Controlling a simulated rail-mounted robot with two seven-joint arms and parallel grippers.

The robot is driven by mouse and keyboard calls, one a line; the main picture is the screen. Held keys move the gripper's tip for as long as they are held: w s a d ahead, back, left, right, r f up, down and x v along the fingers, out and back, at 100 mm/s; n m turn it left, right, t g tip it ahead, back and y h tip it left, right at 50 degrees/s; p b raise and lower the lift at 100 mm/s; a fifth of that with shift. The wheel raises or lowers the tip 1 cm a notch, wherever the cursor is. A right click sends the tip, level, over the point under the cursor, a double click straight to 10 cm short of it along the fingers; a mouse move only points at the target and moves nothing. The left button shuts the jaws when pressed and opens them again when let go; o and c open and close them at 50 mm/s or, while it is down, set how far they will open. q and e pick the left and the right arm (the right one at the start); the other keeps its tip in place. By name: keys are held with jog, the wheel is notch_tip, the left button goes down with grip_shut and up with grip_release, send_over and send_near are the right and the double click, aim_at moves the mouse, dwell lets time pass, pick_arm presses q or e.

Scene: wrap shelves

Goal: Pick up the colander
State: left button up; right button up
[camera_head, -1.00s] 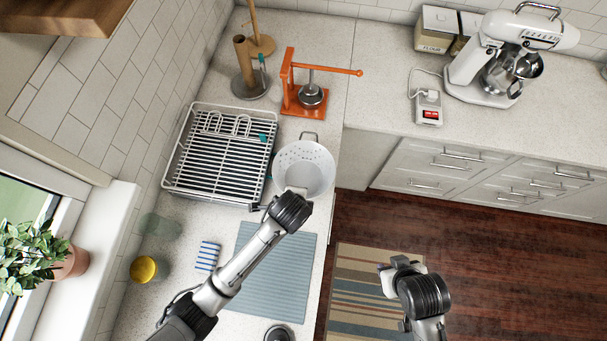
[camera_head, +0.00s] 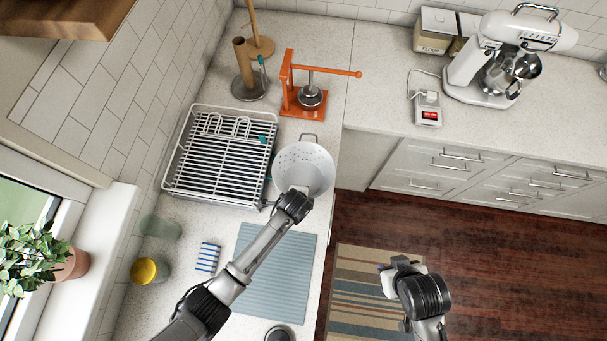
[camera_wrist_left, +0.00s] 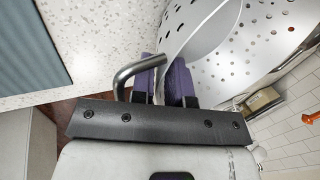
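The colander (camera_head: 303,160) is white and perforated, with a metal handle (camera_head: 309,137) on its far side. It is at the counter's right edge, beside the dish rack. In the left wrist view the colander (camera_wrist_left: 235,45) fills the upper right, and its near grey handle (camera_wrist_left: 126,75) runs between the purple finger pads. My left gripper (camera_wrist_left: 170,80) looks shut on this handle. In the head view my left gripper (camera_head: 292,196) is at the colander's near rim and hides the near handle. My right gripper (camera_head: 400,266) is over the rug, away from the colander; its fingers are unclear.
A dish rack (camera_head: 220,157) stands left of the colander. An orange press (camera_head: 305,97) and a paper towel holder (camera_head: 248,75) are behind. A blue mat (camera_head: 275,275), a striped sponge (camera_head: 207,257) and a yellow-topped jar (camera_head: 144,271) lie nearer. Open floor (camera_head: 450,225) is to the right.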

pick_arm(q)
jog(key=shift+w+f, duration=0.2)
jog(key=shift+f, duration=0.3)
grip_shut()
